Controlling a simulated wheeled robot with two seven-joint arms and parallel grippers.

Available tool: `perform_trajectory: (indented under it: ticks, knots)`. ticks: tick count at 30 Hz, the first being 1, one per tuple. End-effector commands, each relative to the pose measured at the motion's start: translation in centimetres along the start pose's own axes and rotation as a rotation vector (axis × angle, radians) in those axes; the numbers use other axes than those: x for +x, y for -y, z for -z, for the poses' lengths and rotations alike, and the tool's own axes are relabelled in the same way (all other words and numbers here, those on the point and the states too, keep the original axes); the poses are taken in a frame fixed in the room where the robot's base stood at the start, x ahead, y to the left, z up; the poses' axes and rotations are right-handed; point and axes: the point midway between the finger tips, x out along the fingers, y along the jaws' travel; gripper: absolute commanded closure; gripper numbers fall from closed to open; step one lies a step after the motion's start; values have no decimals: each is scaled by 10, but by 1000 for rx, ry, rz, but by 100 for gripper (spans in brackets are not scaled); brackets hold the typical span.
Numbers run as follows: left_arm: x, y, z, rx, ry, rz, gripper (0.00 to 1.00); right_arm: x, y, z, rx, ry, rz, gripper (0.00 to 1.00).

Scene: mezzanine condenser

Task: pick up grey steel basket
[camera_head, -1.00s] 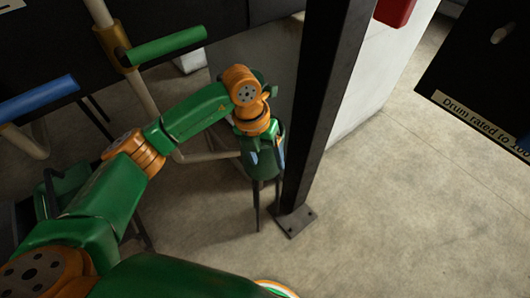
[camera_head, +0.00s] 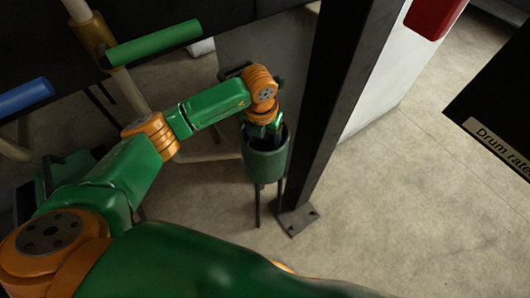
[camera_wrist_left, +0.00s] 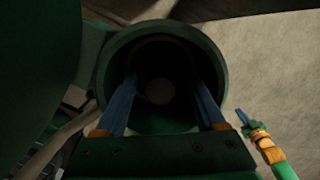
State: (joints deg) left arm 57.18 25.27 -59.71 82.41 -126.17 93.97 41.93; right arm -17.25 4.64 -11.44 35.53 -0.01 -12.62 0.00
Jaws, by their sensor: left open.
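A dark green, round, open-topped vessel (camera_head: 266,166) stands on thin legs beside the black post in the head view. My left gripper (camera_head: 273,136) points down into its mouth. In the left wrist view the vessel's round rim (camera_wrist_left: 223,60) surrounds my left gripper (camera_wrist_left: 165,78), whose blue fingers are apart on either side of the dark opening. A pale round spot shows deep inside. I cannot clearly make out a grey steel basket; the dark interior hides it if it is there. An arm tip with blue fingers, apparently my right gripper (camera_wrist_left: 243,118), shows small at right in the wrist view.
A black post (camera_head: 340,100) on a bolted foot plate stands just right of the vessel. A green handle bar (camera_head: 155,45) and a blue one (camera_head: 25,96) are at the left. A dark labelled panel (camera_head: 505,110) is at right. The floor (camera_head: 400,220) there is clear.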

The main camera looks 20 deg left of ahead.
Motion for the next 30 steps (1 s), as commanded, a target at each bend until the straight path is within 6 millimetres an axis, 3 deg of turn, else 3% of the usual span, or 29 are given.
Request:
perform_trajectory:
  ticks: [6, 8, 14, 15, 30]
  knots:
    - [3, 0, 0, 1, 1, 1, 28, 0, 1, 0, 0, 0, 1, 100]
    - [3, 0, 0, 1, 1, 1, 42, 0, 1, 0, 0, 0, 1, 100]
    - [3, 0, 0, 1, 1, 1, 96, 0, 1, 0, 0, 0, 2, 100]
    - [2, 0, 0, 1, 1, 1, 100, 0, 1, 0, 0, 0, 2, 100]
    - [2, 0, 0, 1, 1, 1, 100, 0, 1, 1, 0, -1, 2, 100]
